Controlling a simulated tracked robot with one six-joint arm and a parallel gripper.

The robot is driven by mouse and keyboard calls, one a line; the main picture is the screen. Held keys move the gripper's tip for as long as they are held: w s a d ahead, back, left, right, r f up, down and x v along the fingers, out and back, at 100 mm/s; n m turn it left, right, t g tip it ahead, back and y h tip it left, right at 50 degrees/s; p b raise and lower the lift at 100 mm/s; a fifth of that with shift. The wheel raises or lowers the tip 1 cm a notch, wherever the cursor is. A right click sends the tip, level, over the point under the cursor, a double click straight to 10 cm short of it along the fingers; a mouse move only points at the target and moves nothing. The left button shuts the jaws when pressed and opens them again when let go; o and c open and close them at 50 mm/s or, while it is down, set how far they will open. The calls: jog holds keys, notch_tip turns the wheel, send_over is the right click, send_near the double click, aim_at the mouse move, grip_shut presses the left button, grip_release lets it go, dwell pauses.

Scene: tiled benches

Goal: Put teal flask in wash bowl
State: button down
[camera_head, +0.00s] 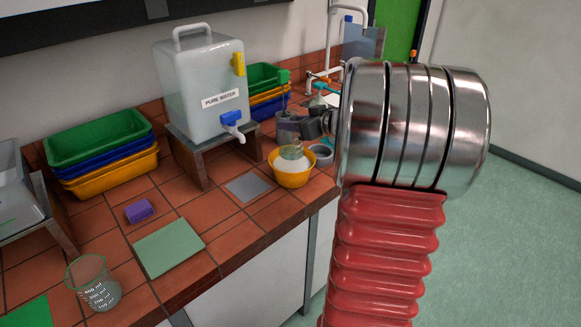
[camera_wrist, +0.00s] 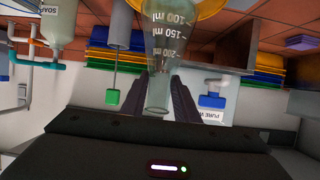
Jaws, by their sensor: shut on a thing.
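The pale teal glass flask (camera_wrist: 165,50) hangs neck-down in the upside-down wrist view, its neck between the two dark fingers of my gripper (camera_wrist: 166,98). White volume marks show on its side. In the head view my gripper (camera_head: 318,124) is partly hidden by my arm and shut on the flask (camera_head: 292,151). The yellow wash bowl (camera_head: 293,181) stands on the bench, with pale contents. The bowl's rim also shows in the wrist view (camera_wrist: 218,12).
Stacked trays (camera_head: 105,160), a purple block (camera_head: 139,211), a green mat (camera_head: 169,247) and a beaker (camera_head: 95,285) lie further left.

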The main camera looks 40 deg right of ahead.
aim_at(292, 140)
jog(key=shift+f, duration=2.8)
jog(key=shift+f, duration=0.1)
jog(key=shift+f, duration=1.75)
jog(key=c, duration=1.4)
grip_release()
jog(key=shift+o, duration=0.2)
jog(key=v, duration=1.2)
